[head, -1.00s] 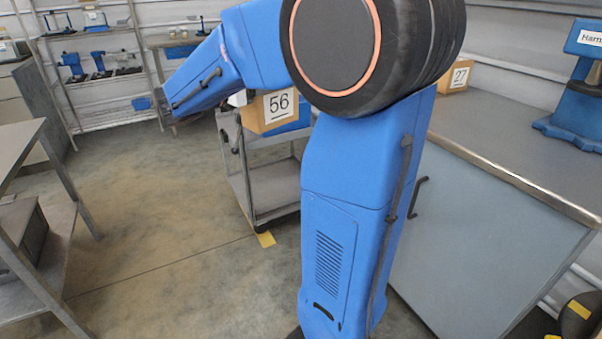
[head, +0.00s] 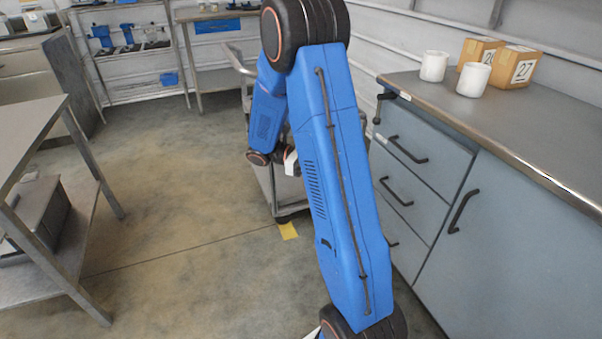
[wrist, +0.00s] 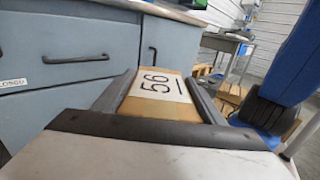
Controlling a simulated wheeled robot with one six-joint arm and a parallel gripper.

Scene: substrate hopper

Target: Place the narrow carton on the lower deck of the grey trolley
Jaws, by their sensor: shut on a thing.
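In the head view the carton is hidden behind my arm; only a white part by my wrist shows. The grey trolley (head: 293,207) stands behind my arm in the head view, largely covered. A lower edge and part of its handle show. I cannot tell how far the carton is from the lower deck.
A drawer cabinet with a worktop (head: 545,105) is close on the right, carrying two white cups (head: 473,80) and two cartons (head: 514,67). A metal table (head: 40,130) stands at left. Shelving (head: 130,50) is at the back.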

